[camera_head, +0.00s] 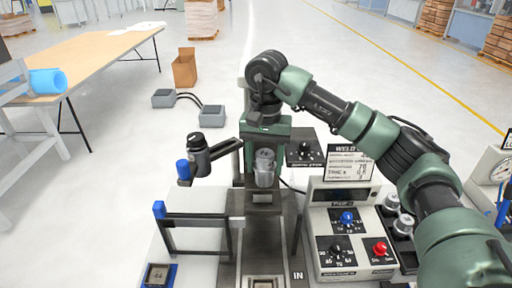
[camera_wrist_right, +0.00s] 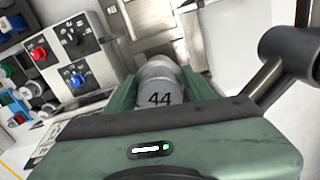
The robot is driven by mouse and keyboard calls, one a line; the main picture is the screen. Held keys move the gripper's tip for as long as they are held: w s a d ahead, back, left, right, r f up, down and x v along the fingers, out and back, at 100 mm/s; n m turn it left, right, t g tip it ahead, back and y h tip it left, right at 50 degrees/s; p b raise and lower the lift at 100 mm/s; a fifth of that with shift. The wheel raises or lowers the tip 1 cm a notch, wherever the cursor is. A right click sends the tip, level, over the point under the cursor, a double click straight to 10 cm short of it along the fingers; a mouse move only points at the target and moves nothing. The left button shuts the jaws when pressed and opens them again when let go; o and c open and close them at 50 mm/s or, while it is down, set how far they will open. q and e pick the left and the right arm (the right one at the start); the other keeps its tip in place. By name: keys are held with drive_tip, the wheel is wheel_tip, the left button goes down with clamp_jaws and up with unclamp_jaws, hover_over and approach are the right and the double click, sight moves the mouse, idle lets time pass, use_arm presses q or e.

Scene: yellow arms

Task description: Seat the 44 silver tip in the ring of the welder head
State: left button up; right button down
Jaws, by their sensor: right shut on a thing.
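The silver tip (camera_head: 264,160) is held upright in my right gripper (camera_head: 265,175), over the dark central column of the welder. In the right wrist view the tip (camera_wrist_right: 160,80) shows the number 44 between the two green fingers (camera_wrist_right: 163,95). A dark cylinder (camera_head: 198,155) on a short black arm, with a blue knob, stands just left of my gripper and appears to be part of the welder head. It also shows at the upper right of the wrist view (camera_wrist_right: 290,50). I cannot make out the ring; my gripper may hide it. My left gripper is not in view.
A control box (camera_head: 352,240) with blue, black and red knobs stands right of the column. Silver-topped parts (camera_head: 391,204) stand at its right edge. A black bracket (camera_head: 200,218) with a blue end is at left. A small block marked 44 (camera_head: 158,275) sits at lower left.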

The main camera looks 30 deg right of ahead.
sight(263, 175)
drive_tip(key=shift+w+r, duration=0.25)
drive_tip(key=shift+r, duration=0.05)
drive_tip(key=shift+s+a+f, duration=0.1)
drive_tip(key=shift+a, duration=0.1)
drive_tip(key=shift+s+f+b, duration=0.1)
drive_tip(key=shift+f+b, duration=0.05)
drive_tip(key=shift+b, duration=0.15)
drive_tip(key=shift+d+f+b, duration=0.1)
drive_tip(key=shift+f+b, duration=0.25)
drive_tip(key=shift+f, duration=0.25)
drive_tip(key=shift+f+b, duration=0.95)
drive_tip(key=shift+f, duration=0.4)
use_arm(q)
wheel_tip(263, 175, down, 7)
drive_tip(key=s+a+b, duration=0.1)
drive_tip(key=b, duration=0.2)
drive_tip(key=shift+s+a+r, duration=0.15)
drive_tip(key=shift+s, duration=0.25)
use_arm(e)
drive_tip(key=shift+f, duration=2.4)
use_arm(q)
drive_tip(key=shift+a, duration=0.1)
use_arm(e)
drive_tip(key=shift+c, duration=2.3)
unclamp_jaws()
